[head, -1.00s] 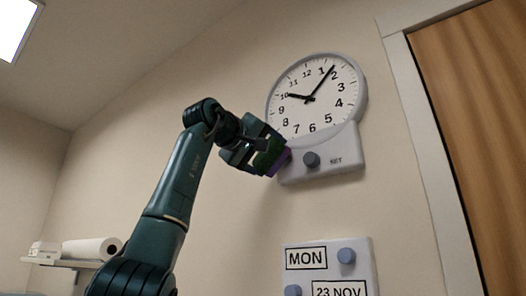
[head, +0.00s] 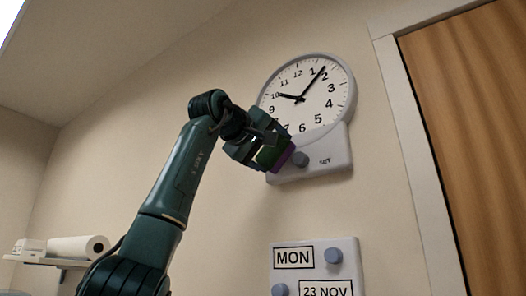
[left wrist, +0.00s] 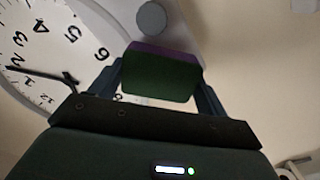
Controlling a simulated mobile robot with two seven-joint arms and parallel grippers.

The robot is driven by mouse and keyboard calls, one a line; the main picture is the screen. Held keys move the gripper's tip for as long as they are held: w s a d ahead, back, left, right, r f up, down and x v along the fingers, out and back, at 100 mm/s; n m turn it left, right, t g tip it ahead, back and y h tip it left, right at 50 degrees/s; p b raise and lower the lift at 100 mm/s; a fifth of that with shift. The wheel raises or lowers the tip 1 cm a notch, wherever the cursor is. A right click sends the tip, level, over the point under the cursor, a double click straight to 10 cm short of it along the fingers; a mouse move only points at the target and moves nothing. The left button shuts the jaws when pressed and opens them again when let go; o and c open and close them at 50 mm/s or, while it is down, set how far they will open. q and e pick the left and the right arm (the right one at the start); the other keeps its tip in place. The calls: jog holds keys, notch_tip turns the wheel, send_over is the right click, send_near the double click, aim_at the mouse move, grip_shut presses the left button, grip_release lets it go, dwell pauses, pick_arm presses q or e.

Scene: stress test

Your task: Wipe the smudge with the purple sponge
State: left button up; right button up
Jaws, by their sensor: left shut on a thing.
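The purple sponge (head: 286,158), with a dark green layer, is held between the jaws of my left gripper (head: 268,150). It is in front of the lower left of the grey panel (head: 330,159) under the wall clock, just left of the round knob. I cannot tell whether it touches the panel. In the left wrist view the sponge (left wrist: 160,82) shows its green face between both fingers, its purple layer along the upper edge. No smudge can be made out; the sponge and gripper cover part of the panel. My right gripper is not in view.
The clock (head: 310,95) hangs above the panel, with the grey-blue knob (head: 300,159) sticking out beside the sponge. A calendar panel (head: 316,262) with knobs is below. A wooden door (head: 470,130) is at right. A paper roll (head: 78,247) lies on a shelf at left.

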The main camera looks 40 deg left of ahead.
pick_arm(q)
jog(key=shift+w, duration=0.15)
jog(key=shift+a, duration=2.05)
jog(key=s+b, duration=0.1)
jog(key=s, duration=0.5)
jog(key=shift+d+b, duration=0.35)
jog(key=shift+b, duration=0.05)
jog(key=shift+s, duration=0.1)
